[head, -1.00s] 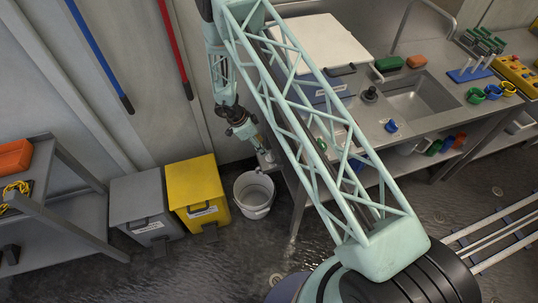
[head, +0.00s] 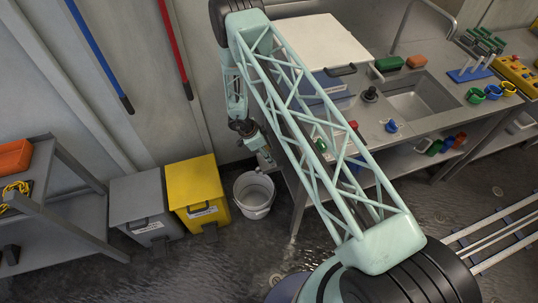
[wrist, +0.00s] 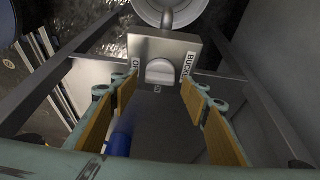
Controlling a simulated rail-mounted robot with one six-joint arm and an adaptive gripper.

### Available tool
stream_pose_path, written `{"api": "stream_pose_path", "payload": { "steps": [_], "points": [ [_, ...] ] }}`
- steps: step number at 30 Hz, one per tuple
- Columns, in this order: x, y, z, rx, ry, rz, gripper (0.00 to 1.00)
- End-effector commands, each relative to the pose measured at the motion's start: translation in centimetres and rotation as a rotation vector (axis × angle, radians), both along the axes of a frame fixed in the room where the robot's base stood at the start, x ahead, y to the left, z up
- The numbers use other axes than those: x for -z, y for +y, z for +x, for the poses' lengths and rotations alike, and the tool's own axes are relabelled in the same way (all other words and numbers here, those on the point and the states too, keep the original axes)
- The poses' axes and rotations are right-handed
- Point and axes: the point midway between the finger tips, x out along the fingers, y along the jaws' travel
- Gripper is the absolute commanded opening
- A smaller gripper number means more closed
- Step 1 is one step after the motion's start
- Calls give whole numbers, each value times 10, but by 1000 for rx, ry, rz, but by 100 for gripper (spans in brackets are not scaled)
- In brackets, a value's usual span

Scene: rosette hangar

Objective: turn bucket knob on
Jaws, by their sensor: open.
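In the wrist view the bucket knob (wrist: 160,72) is a pale rounded knob on the face of a grey box (wrist: 146,45). A label is on the left of the box, and a label starting "BUCK" is on the right. My gripper (wrist: 162,85) is open, its orange-padded fingers on either side of the knob, with gaps showing. I cannot tell how deep the tips reach. A white bucket (head: 254,194) stands on the floor below my gripper (head: 265,157) in the head view; its rim shows in the wrist view (wrist: 147,12). The knob is not discernible in the head view.
A steel bench with a sink (head: 420,92) stands right of the bucket, its legs and shelf close to my gripper. A yellow bin (head: 197,192) and a grey bin (head: 147,208) stand left of the bucket. A blue bar (wrist: 121,132) shows below my fingers in the wrist view.

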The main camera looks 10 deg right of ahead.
Motion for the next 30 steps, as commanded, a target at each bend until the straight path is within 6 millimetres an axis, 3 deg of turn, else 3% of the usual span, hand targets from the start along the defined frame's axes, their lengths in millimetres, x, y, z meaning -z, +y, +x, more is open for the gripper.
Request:
{"api": "stream_pose_path", "payload": {
  "steps": [14,23,30],
  "points": [
    [7,-3,0,-1,0,0,42],
    [7,-3,0,-1,1,0,18],
    [7,-3,0,-5,1,0,18]
  ]
}}
